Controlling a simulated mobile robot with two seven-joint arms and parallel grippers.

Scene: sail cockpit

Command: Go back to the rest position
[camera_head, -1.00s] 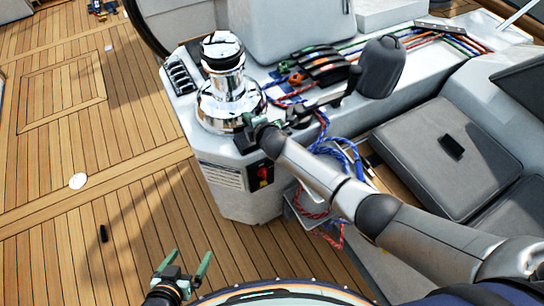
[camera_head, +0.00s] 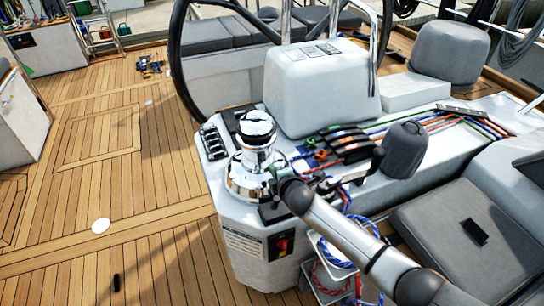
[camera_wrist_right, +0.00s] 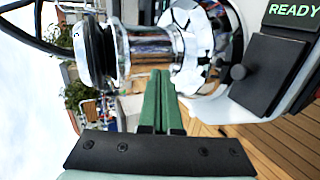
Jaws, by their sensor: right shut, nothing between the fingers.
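My right gripper (camera_head: 277,165) is at the near right side of the chrome winch (camera_head: 250,170), partly hidden by my own forearm. In the right wrist view its green fingers (camera_wrist_right: 158,98) are pressed together with nothing between them. They point at the winch drum (camera_wrist_right: 150,48), which stands close beyond the tips; I cannot tell whether they touch. The right arm reaches in from the lower right, over the front of the white console (camera_head: 240,215). My left gripper is outside both current views.
A row of rope clutches (camera_head: 348,143) with coloured lines and a grey rounded cover (camera_head: 405,150) stand right of the winch. Blue and red rope (camera_head: 335,255) hangs below the arm. A steering wheel (camera_head: 175,50) is behind. The teak deck (camera_head: 150,245) at left is largely open.

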